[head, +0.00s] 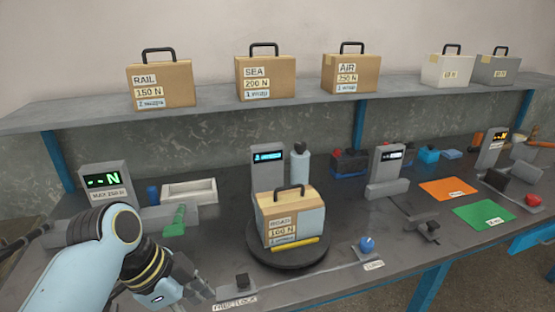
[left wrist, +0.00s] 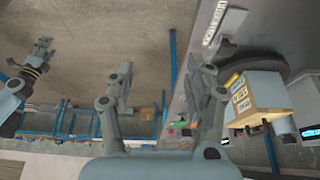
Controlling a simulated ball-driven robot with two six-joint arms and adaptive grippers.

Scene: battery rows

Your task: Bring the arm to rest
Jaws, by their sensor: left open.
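My left arm comes in from the left in the head view, with its gripper (head: 198,290) low over the bench's front edge, left of the turntable. In the left wrist view the left gripper (left wrist: 163,78) is open, with its two fingers apart and nothing between them. My right gripper (left wrist: 42,47) shows small at the far left of the left wrist view, away from the bench; I cannot tell its jaw state. The ROAD box (head: 272,220), brown with a pale wrap and dark handle, stands on the round dark turntable (head: 288,262); it also shows in the left wrist view (left wrist: 258,97).
Boxes marked RAIL (head: 160,84), SEA (head: 268,78) and AIR (head: 350,74) and two pale boxes stand on the shelf (head: 220,107). A blue knob (head: 366,244), orange mat (head: 447,189) and green mat (head: 484,216) lie to the right. A green-display gauge (head: 104,181) is behind my left arm.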

